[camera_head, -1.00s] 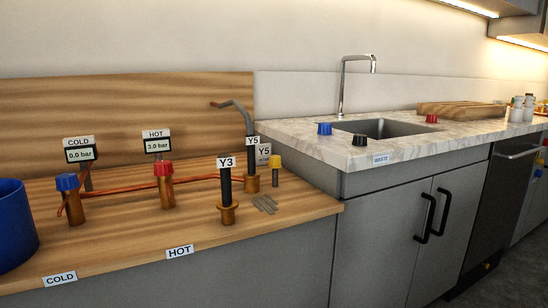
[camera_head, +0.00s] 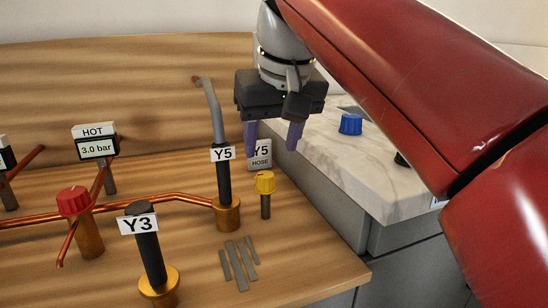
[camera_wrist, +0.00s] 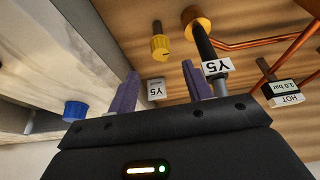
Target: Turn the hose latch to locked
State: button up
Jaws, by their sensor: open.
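The hose latch looks to be the yellow knob (camera_head: 265,183) on a short brown post, beside the "Y5 HOSE" sign (camera_head: 260,154). The knob also shows in the wrist view (camera_wrist: 160,47), with a dark mark on its top. The Y5 hose (camera_head: 224,170) stands upright in a brass base just left of the knob, with a grey bent pipe on top. My gripper (camera_head: 272,143) is open and empty, its purple fingers pointing down above and behind the knob, apart from it. In the wrist view the fingers (camera_wrist: 161,92) show spread below the knob. Whether the latch is locked cannot be told.
The Y3 hose (camera_head: 149,250) stands at the front. Flat grey strips (camera_head: 238,264) lie on the wooden counter. A red knob (camera_head: 74,202) and copper pipes are at left. A blue knob (camera_head: 351,124) sits on the marble counter (camera_head: 375,185) at right.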

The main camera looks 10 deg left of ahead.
aim_at(265, 175)
jog(key=b+x, duration=0.2)
jog(key=x, duration=0.5)
jog(key=shift+a+f, duration=0.15)
jog(key=shift+f, duration=0.05)
jog(key=c, duration=1)
jog(key=shift+o, duration=0.2)
